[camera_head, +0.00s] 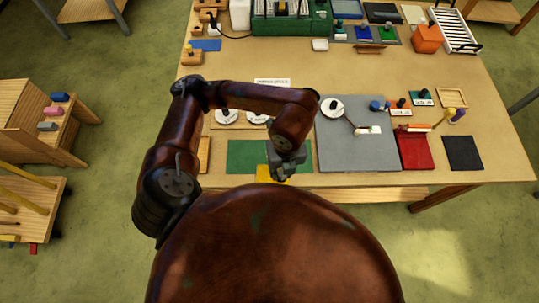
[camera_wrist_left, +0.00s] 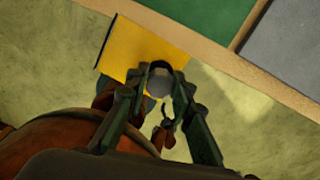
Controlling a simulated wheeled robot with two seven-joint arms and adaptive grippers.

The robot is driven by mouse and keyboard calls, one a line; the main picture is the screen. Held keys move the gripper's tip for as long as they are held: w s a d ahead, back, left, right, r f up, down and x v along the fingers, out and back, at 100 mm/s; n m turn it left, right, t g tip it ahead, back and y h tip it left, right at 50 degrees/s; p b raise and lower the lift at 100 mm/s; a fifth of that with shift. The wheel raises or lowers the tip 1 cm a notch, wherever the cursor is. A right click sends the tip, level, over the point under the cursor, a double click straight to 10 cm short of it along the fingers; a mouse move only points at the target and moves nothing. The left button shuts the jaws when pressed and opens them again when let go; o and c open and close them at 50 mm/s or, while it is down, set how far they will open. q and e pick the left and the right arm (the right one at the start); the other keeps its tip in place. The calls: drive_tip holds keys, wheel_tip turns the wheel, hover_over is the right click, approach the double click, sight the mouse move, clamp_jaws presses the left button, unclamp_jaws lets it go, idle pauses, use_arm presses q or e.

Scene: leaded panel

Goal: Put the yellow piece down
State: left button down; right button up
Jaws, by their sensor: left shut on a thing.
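The yellow piece (camera_head: 264,174) is a flat plate, partly hidden by my left gripper in the head view. My left gripper (camera_head: 287,175) is shut on it at the table's front edge, next to the green mat (camera_head: 240,155). In the left wrist view the yellow piece (camera_wrist_left: 140,48) sits at the tips of my left gripper (camera_wrist_left: 161,72). There it shows against the floor, just outside the table edge (camera_wrist_left: 240,68). Its height relative to the tabletop is hard to tell. My right gripper is not in view.
A grey board (camera_head: 350,150) lies right of the green mat, then a red tray (camera_head: 412,150) and a black square (camera_head: 463,153). White round dishes (camera_head: 226,116) stand behind the green mat. The table's middle, farther back, has clear room.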

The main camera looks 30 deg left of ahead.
use_arm(q)
drive_tip(key=shift+n, duration=0.4)
drive_tip(key=shift+w+a, duration=0.1)
drive_tip(key=w+a+f, duration=0.2)
drive_tip(key=w, duration=0.1)
drive_tip(key=w+a+f, duration=0.2)
drive_tip(key=w+f, duration=0.1)
drive_tip(key=w+a+f+p, duration=0.1)
drive_tip(key=w+a+f, duration=0.2)
drive_tip(key=w, duration=0.1)
drive_tip(key=shift+f, duration=0.1)
drive_tip(key=shift+w+a+f, duration=0.25)
drive_tip(key=shift+w+f, duration=0.15)
drive_tip(key=shift+f, duration=0.25)
drive_tip(key=f, duration=0.1)
drive_tip(key=f+p, duration=0.1)
drive_tip(key=f, duration=0.1)
drive_tip(key=shift+w+a+f, duration=0.1)
drive_tip(key=shift+w+f, duration=0.1)
drive_tip(key=shift+f, duration=0.05)
drive_tip(key=shift+f, duration=0.1)
